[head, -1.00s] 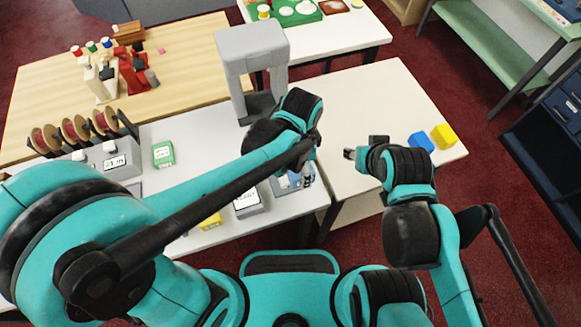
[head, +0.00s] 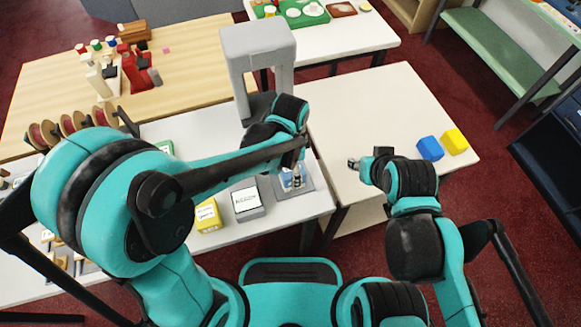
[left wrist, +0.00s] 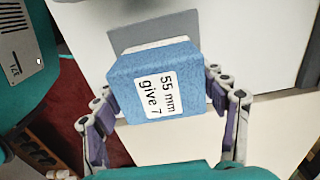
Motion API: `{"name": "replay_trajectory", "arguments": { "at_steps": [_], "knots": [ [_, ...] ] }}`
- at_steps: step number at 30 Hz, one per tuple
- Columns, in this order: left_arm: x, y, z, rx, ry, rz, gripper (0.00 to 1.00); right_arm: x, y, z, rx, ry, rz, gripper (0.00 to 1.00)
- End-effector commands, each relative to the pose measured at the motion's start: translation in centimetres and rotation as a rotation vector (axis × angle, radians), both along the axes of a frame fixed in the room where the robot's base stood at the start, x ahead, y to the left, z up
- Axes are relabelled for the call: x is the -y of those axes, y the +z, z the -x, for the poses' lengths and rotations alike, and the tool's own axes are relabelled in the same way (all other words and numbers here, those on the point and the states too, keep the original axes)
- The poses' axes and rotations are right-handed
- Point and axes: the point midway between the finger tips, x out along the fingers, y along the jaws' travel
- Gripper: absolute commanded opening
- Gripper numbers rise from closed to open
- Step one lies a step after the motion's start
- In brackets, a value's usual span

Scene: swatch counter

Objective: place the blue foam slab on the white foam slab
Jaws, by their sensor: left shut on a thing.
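The blue foam slab (left wrist: 160,82) fills the middle of the left wrist view, with a white label reading "55 mm give 7". My left gripper (left wrist: 165,112) is shut on it, one finger at each side. A thin white strip (left wrist: 152,46), perhaps the white foam slab, shows just beyond its far edge; whether they touch cannot be told. In the head view my left gripper (head: 294,176) is low over a grey plate (head: 312,182) at the white table's right end, the slab partly hidden. My right gripper (head: 367,161) is above the right-hand table; its finger opening is unclear.
A grey arch-shaped stand (head: 258,65) rises just behind the left gripper. A grey labelled block (head: 246,201) and a yellow labelled block (head: 208,215) stand left of the plate. A blue cube (head: 429,149) and a yellow cube (head: 455,141) sit on the right table, otherwise mostly bare.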

Motion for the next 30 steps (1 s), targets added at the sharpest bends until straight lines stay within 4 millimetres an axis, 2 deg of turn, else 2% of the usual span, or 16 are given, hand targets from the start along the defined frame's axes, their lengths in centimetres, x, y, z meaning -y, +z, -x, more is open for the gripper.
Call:
{"name": "replay_trajectory", "arguments": {
  "at_steps": [2, 3, 4, 5, 17, 20, 30],
  "knots": [
    [0.0, -0.4, 0.0, 0.0, 0.0, 0.0, 0.48, 0.0, -0.4, 0.0, 0.0, 0.0, 0.0, 0.4],
    [0.0, -0.3, 0.0, 0.0, 0.0, 0.0, 0.83, 0.0, -0.3, 0.0, 0.0, 0.0, 0.0, 0.4],
    [0.0, -0.3, 0.0, 0.0, 0.0, 0.0, 0.91, 0.0, -0.2, 0.0, 0.0, 0.0, 0.0, 0.4],
    [0.0, -0.2, 0.0, 0.0, 0.0, 0.0, 0.93, 0.0, -0.2, 0.0, 0.0, 0.0, 0.0, 0.4],
    [0.0, 0.3, 0.0, 0.0, 0.0, 0.0, 0.93, 0.0, 0.3, 0.0, 0.0, 0.0, 0.0, 0.4],
    [0.0, 1.8, 0.0, 0.0, 0.0, 0.0, 0.93, 0.0, 0.9, 0.0, 0.0, 0.0, 0.0, 0.4],
    [0.0, 9.2, 0.0, 0.0, 0.0, 0.0, 0.93, 0.0, 3.9, 0.0, 0.0, 0.0, 0.0, 0.4]
  ]
}}
